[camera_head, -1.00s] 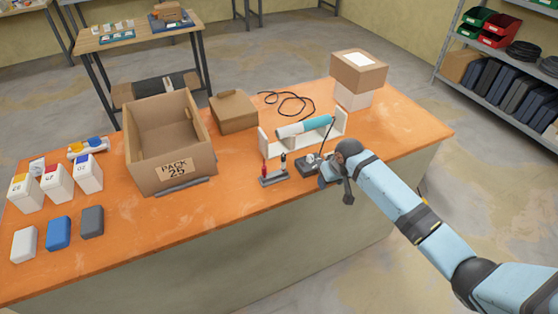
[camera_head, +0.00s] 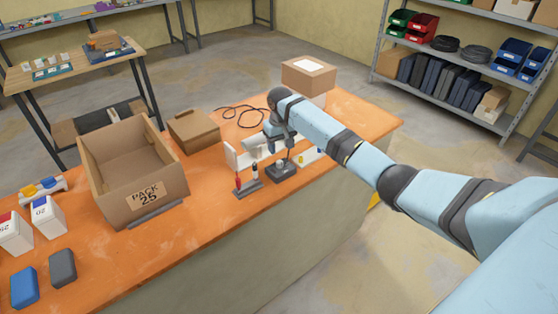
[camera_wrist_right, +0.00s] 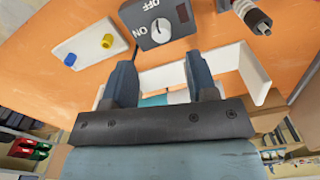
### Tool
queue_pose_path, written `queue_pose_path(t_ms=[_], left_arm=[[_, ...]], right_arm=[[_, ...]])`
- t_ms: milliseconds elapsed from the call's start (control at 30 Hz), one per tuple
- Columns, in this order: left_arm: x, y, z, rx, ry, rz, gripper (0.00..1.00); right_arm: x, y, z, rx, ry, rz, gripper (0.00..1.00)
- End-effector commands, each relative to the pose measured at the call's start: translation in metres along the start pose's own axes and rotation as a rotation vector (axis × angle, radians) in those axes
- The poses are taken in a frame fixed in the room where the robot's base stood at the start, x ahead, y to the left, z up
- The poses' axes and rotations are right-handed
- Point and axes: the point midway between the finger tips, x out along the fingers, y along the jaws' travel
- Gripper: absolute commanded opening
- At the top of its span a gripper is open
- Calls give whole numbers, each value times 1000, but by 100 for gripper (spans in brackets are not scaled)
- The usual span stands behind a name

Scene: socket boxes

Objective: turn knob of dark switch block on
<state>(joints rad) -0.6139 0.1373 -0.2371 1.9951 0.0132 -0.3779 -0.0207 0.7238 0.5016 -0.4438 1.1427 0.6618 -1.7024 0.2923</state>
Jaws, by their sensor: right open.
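The dark switch block (camera_head: 285,172) stands near the front edge of the orange table. In the right wrist view the block (camera_wrist_right: 146,38) shows a pale round knob (camera_wrist_right: 161,30), ON and OFF labels and a dark red window. The knob's dark mark seems to point toward the OFF side. My right gripper (camera_head: 272,140) hangs just behind and above the block, over the white rack. In its wrist view the gripper (camera_wrist_right: 161,75) is open, with nothing between its fingers and the knob clear of them. My left gripper is not in view.
A stand with red and black tools (camera_head: 246,186) is close left of the block. The white rack (camera_head: 232,158) with a cylinder is behind, partly hidden by my gripper. A white plate (camera_wrist_right: 90,42) with coloured plugs lies beside the block. An open carton (camera_head: 140,203) is farther left.

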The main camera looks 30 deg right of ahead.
Motion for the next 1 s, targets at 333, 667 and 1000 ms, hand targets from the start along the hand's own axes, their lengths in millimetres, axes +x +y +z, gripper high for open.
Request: queue_pose_path(t_ms=[333, 667, 1000], left_arm=[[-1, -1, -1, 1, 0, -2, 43], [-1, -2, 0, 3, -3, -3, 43], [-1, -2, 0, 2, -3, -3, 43]], right_arm=[[58, 0, 0, -1, -1, 0, 53], [68, 0, 0, -1, 0, 0, 53], [68, -1, 0, -1, 1, 0, 3]])
